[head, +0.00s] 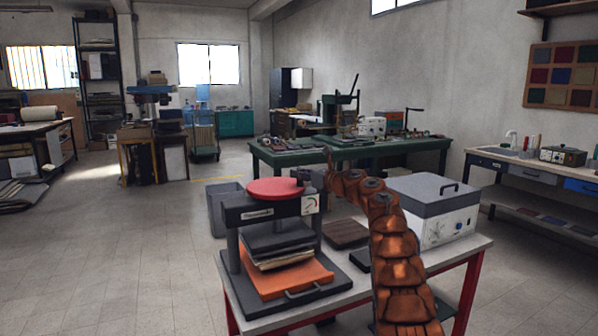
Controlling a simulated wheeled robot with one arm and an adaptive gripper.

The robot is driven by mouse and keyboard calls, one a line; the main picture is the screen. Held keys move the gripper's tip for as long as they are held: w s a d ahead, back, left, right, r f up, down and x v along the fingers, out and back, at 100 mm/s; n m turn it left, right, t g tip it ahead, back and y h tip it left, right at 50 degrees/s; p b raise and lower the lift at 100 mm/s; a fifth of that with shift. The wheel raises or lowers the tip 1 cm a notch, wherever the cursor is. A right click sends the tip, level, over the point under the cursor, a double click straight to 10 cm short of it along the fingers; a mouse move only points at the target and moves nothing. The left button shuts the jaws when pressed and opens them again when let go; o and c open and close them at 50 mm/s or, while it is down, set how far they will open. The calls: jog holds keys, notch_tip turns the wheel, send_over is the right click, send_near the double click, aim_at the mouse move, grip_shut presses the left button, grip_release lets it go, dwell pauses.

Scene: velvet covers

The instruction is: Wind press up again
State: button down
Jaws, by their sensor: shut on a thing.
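The press (231,245) stands on the near table, with two dark columns and a crossbeam (262,213). A red round handwheel (272,189) lies flat on top. A dark platen (277,236) hangs under the beam, over a stack of pale sheets (283,259); any gap between them is too small to tell. An orange board (313,271) lies beneath the stack on the dark base, which has a front handle. A small dial (310,204) sits at the beam's right end. My gripper (308,179) is shut on the handwheel at its right edge; its fingertips are partly hidden.
A grey-lidded box (434,208) stands on the same table (461,250), right of my arm. A dark brown block (345,233) lies between press and box. A grey bin (219,207) stands behind the press. Green workbenches are farther back; the left floor is open.

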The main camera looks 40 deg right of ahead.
dwell(0.4)
jog(key=c, duration=1)
grip_release()
jog(key=shift+s, duration=0.1)
jog(key=shift+s+d, duration=0.25)
jog(key=shift+s, duration=0.2)
jog(key=shift+v, duration=5.35)
jog(key=shift+a, duration=0.1)
